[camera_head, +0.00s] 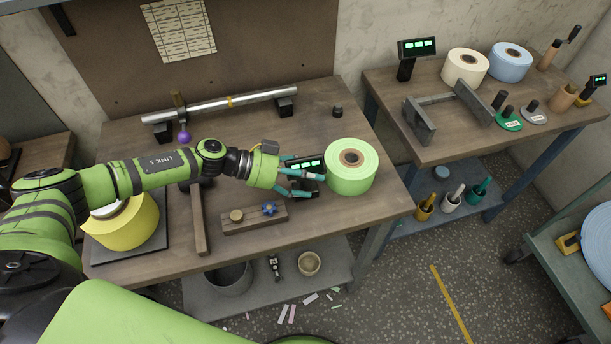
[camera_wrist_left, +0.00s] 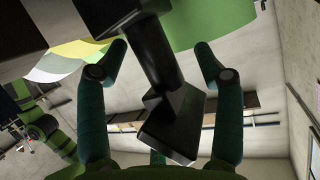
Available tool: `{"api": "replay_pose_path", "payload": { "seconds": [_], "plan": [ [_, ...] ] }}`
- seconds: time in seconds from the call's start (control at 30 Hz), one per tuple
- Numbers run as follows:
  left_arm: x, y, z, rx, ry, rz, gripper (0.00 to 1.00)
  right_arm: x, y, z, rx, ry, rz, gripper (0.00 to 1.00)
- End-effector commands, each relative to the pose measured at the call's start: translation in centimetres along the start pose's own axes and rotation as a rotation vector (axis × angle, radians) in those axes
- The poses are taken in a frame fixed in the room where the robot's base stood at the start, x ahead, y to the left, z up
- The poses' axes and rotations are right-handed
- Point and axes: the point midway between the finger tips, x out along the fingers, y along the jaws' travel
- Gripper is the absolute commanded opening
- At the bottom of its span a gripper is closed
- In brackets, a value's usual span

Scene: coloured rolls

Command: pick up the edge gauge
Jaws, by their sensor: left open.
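A small black device with a lit green display (camera_head: 306,166), which I take to be the edge gauge, stands on the near workbench just left of a light green roll (camera_head: 352,165). My left gripper (camera_head: 312,180) reaches in from the left with its teal fingers at the device, partly covering its lower part. In the left wrist view, the open fingers (camera_wrist_left: 160,50) stand either side of a black post and block (camera_wrist_left: 172,125), apparently the same device. Gaps show between it and both fingers. My right gripper is not in view.
A wooden block (camera_head: 240,220) with small knobs lies in front of the gripper. A yellow roll (camera_head: 130,222) is at the left, a metal bar (camera_head: 230,103) at the back. A second bench (camera_head: 460,140) holds white and blue rolls and another display device (camera_head: 417,48).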

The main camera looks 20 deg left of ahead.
Motion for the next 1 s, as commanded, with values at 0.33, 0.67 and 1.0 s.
{"api": "replay_pose_path", "payload": {
  "seconds": [0.33, 0.67, 1.0],
  "plan": [
    [-0.1, 0.0, 0.1, 0.0, -0.001, 0.0, 0.03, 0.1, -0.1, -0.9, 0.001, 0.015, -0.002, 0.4],
    [-0.1, 0.0, 0.0, -0.001, -0.002, 0.0, 0.03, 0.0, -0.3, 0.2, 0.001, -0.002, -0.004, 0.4],
    [-1.7, -0.2, -3.8, 0.008, 0.001, -0.002, 0.0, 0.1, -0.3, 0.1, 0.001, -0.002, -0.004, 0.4]
  ]
}}
